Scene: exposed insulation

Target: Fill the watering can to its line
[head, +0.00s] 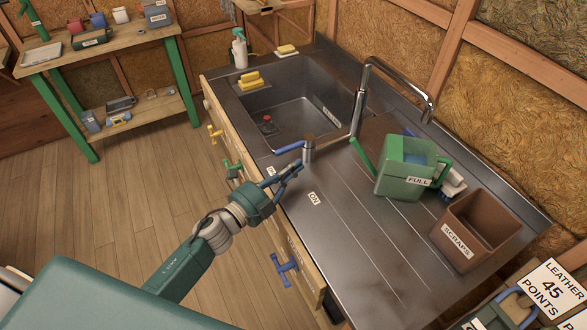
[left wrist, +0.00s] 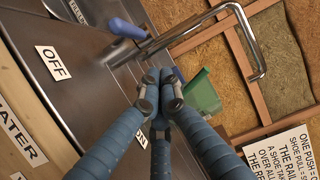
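The green watering can (head: 392,182) stands upright on the metal counter, with a FULL label on its front. Something blue shows inside it; I cannot tell the water level. The tap (head: 357,100) arches over the counter, its outlet above the can's area. Its blue lever (head: 290,147) points left, toward the OFF label (head: 271,171); the ON label (head: 314,198) is nearer. My left gripper (head: 296,167) is just in front of the lever, apart from it. In the left wrist view its fingertips (left wrist: 160,88) are together and empty, and the lever (left wrist: 127,28) is beyond them. My right gripper is not in view.
A brown SCRAPS bin (head: 475,229) stands right of the can, with a white-and-dark brush-like item (head: 452,183) between. The front counter is clear.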

